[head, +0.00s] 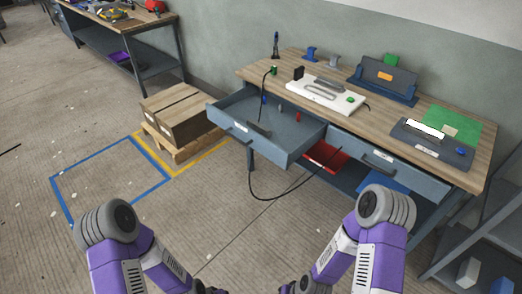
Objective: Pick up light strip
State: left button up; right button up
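A bright white bar (427,129) lies along the back of a dark grey box (432,146) at the right end of the workbench. It looks most like the light strip, but I cannot tell for certain. Both of my purple arms show at the bottom of the head view, bent and low in front of the bench.
The bench's left drawer (268,131) is pulled open toward me; a black cable (262,200) hangs below it. A white panel (326,95) and a dark stand (388,77) sit on the benchtop.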

aim_at(261, 129)
jog(key=u, duration=1.15)
jog(key=i, duration=1.15)
jog(key=z, duration=0.3)
